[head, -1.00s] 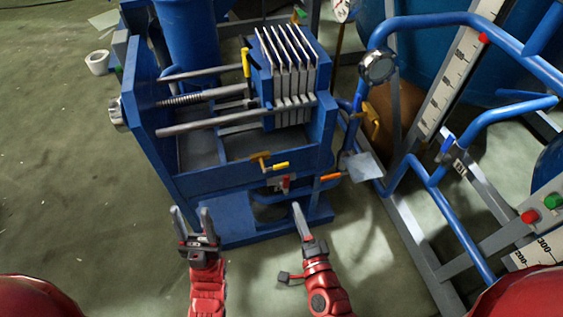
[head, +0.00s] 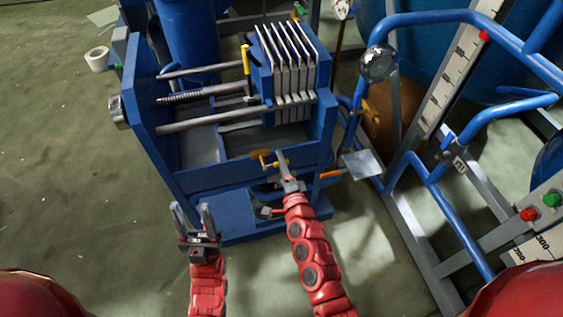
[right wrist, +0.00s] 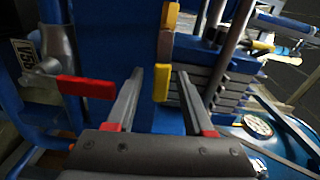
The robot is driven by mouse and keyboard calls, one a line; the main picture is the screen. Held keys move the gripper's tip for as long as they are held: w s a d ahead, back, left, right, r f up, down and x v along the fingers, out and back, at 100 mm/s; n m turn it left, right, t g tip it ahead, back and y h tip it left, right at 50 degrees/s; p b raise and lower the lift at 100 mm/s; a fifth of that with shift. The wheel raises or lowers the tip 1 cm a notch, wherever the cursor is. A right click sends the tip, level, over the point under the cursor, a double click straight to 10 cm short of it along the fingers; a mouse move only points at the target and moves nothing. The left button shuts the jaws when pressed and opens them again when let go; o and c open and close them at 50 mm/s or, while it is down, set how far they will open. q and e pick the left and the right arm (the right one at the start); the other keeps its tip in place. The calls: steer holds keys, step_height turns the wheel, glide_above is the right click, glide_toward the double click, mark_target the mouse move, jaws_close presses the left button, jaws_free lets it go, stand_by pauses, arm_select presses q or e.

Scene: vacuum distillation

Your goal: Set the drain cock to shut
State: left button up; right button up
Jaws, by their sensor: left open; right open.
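A small cock with a brass-coloured body (head: 262,156) and yellow lever sits on the front of the blue filter press. A red lever (right wrist: 86,87) on a grey valve with a tag is further left there. Which one is the drain cock I cannot tell. My left gripper (head: 192,212) is open and empty.
An orange lever (head: 332,174) and a grey plate (head: 360,164) are right of my right gripper. A blue pipe frame (head: 415,170) stands at right. The press plates (head: 290,70) rise behind.

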steer(key=shift+w, duration=0.1)
jaws_close()
stand_by(1.4)
